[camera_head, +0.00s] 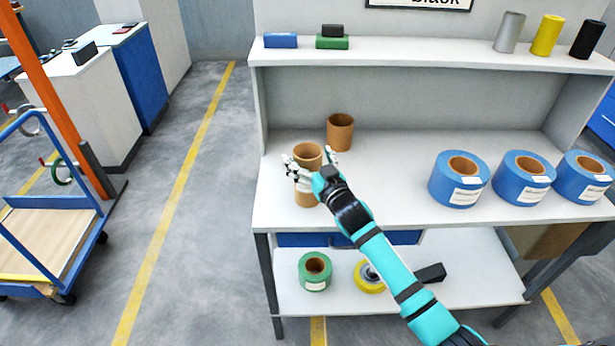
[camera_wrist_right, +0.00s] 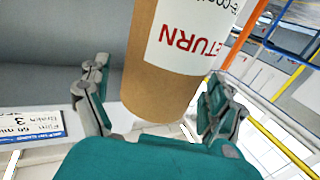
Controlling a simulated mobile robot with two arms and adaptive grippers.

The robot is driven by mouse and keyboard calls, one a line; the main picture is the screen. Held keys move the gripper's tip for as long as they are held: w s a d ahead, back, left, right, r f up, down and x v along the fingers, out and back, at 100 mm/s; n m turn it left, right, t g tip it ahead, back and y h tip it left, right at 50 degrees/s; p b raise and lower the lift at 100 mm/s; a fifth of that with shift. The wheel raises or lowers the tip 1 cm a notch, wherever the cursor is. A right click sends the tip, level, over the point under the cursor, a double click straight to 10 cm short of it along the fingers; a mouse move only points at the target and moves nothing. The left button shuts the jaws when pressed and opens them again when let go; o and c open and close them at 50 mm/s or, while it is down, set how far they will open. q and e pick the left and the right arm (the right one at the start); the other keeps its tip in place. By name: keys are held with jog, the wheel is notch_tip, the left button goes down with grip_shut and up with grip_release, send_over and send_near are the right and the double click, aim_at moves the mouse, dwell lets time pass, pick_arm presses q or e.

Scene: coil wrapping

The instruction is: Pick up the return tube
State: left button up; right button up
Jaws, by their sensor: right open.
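The return tube is a brown cardboard tube (camera_head: 307,153) standing upright at the left front of the white worktop. In the right wrist view the tube (camera_wrist_right: 160,92) carries a white label with red letters reading "RETURN", partly cut off. My right gripper (camera_head: 309,163) is open, with its fingers on either side of the tube. In the wrist view the right gripper (camera_wrist_right: 157,75) shows gaps between fingers and tube, mainly at the left. The gripper hides the tube's middle in the head view. My left gripper is not in view.
Another brown tube (camera_head: 340,133) stands behind on the worktop (camera_head: 390,190). Several blue rolls, such as this one (camera_head: 458,180), stand at the right. The upper shelf (camera_head: 420,51) holds small blocks and cylinders. A green roll (camera_head: 315,271) and a yellow roll (camera_head: 368,277) lie on the lower shelf.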

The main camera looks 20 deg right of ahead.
jog(key=shift+w, duration=0.35)
jog(key=shift+s, duration=0.1)
jog(key=shift+c, duration=0.4)
jog(key=shift+r, duration=0.1)
jog(key=c, duration=1.5)
